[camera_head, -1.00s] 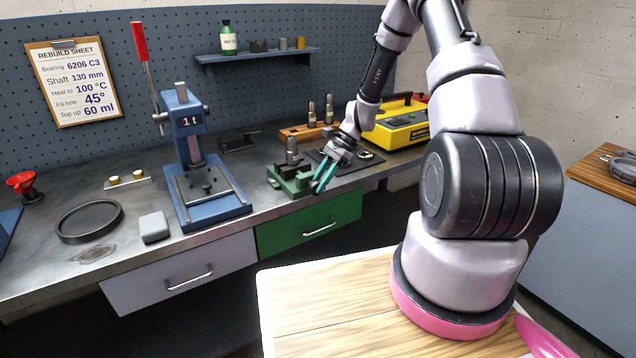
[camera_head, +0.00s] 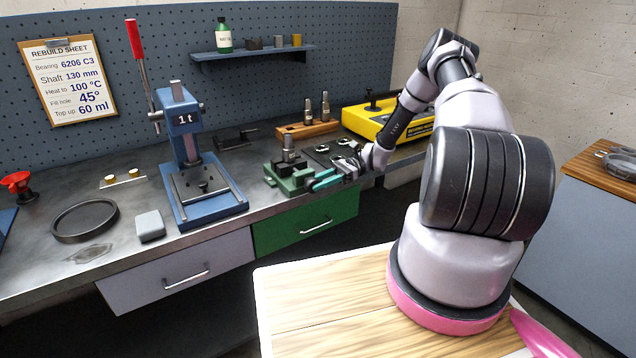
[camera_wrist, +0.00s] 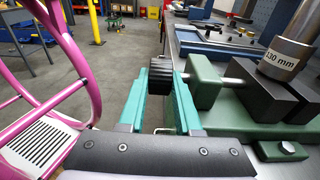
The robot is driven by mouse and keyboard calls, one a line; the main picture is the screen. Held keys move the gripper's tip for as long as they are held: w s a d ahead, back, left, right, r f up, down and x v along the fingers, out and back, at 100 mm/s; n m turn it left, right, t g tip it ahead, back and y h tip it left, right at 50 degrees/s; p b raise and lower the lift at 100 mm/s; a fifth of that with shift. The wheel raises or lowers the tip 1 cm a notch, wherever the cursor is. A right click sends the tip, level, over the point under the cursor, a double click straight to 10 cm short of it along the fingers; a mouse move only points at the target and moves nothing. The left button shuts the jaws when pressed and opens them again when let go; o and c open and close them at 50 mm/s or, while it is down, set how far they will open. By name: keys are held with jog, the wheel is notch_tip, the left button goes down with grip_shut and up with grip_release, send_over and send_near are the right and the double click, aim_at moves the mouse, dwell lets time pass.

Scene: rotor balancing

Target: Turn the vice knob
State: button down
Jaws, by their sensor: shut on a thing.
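The green vice (camera_head: 282,182) stands near the front edge of the bench, and its green body also shows at the right in the wrist view (camera_wrist: 205,85). Its black ridged knob (camera_wrist: 160,72) sits on the outer end of the screw, beyond the bench edge. My gripper (camera_head: 318,181) reaches it from the right, its teal fingers level. In the wrist view my gripper (camera_wrist: 160,88) is shut on the knob, one finger on each side. In the head view the fingers hide the knob. A metal shaft marked 130 mm (camera_wrist: 290,52) stands upright in the black vice jaws.
The blue press (camera_head: 190,150) stands left of the vice. A wooden block with metal pieces (camera_head: 308,130) and a yellow case (camera_head: 390,122) are behind it. A green drawer (camera_head: 305,222) is below the bench edge. In the wrist view, open floor (camera_wrist: 110,65) lies left of the knob.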

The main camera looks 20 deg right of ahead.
jog(key=shift+y, duration=0.4)
jog(key=c, duration=0.9)
grip_release()
jog(key=shift+f, duration=0.1)
jog(key=v, duration=1)
jog(key=shift+w+d, duration=0.2)
jog(key=shift+d, duration=0.15)
